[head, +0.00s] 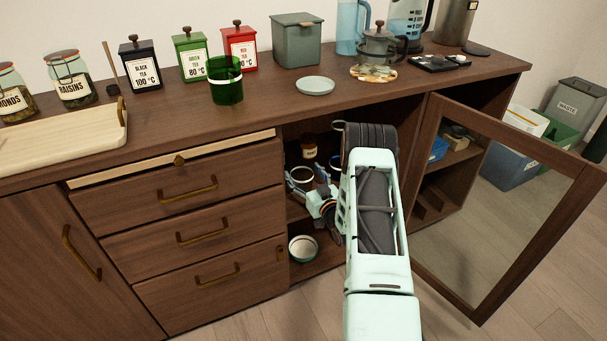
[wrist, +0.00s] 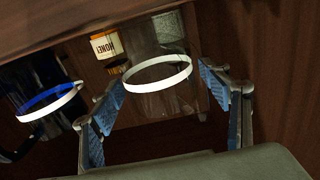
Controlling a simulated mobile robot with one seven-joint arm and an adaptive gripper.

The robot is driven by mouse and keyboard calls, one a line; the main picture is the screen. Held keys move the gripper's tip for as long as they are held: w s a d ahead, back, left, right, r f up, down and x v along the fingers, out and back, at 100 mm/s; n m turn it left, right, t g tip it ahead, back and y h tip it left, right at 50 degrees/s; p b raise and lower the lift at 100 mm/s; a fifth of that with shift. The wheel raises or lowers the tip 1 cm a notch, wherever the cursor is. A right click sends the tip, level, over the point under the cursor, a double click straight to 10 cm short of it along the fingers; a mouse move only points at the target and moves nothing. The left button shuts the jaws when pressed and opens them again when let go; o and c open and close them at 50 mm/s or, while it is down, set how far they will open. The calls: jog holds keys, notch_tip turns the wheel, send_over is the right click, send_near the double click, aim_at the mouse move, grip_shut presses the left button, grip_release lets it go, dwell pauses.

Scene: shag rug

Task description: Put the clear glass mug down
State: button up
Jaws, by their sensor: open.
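The clear glass mug (wrist: 150,103), with a white band around it, stands on the cabinet shelf in the wrist view. My gripper (wrist: 160,92) is open, with one blue-padded finger on each side of the mug and a visible gap at the right finger. Whether the left finger touches the glass is unclear. In the head view my gripper (head: 314,188) reaches into the open cabinet bay.
A dark blue mug (wrist: 42,100) stands close to the left finger. A honey jar (wrist: 107,47) is behind. A white bowl (head: 302,248) sits on the lower shelf. The glass-panelled door (head: 510,205) stands open at right. A green mug (head: 225,85) is on the counter.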

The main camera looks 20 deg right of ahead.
jog(key=s+p, duration=0.2)
jog(key=s, duration=1)
jog(key=shift+d, duration=0.25)
jog(key=shift+r, duration=0.1)
